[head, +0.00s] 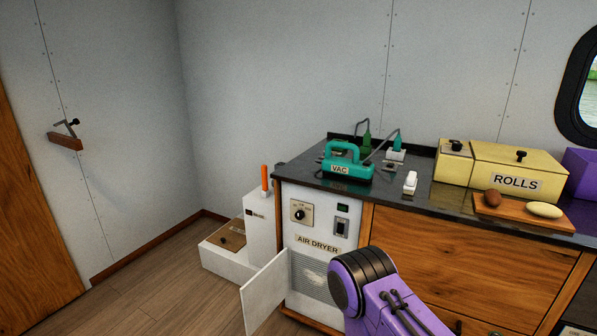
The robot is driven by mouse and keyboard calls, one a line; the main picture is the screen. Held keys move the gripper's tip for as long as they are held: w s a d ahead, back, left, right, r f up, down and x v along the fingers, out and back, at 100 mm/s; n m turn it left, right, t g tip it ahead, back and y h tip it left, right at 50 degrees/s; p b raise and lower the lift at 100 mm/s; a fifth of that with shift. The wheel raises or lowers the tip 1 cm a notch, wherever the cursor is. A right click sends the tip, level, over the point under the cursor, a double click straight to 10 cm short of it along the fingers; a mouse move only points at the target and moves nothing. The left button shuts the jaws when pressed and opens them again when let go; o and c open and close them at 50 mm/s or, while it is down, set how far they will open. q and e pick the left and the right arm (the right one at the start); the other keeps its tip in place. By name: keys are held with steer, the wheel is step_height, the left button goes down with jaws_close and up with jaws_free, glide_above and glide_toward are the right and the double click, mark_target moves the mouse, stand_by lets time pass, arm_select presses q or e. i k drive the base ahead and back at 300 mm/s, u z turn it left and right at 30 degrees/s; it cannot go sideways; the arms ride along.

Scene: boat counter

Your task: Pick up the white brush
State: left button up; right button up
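A small white object (410,182), which looks like the white brush, stands on the dark counter (400,200). It is right of the teal vacuum (347,165) marked VAC and left of the yellow boxes, with bare counter around it. It is too small to make out bristles. A purple arm link of mine with a dark round joint shows at the bottom, in front of the cabinet and below the counter top. No gripper fingers are visible, and neither gripper is in view.
Yellow boxes (517,172), one marked ROLLS, and a wooden board (525,213) with rolls stand at the right. Green-topped tools (366,138) stand behind the vacuum. The air dryer's white door (264,292) hangs open below the counter. Floor at left is clear.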

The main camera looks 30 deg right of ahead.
mark_target(409, 185)
steer(key=z, duration=1.05)
steer(key=i, duration=1.05)
steer(key=z, duration=0.7)
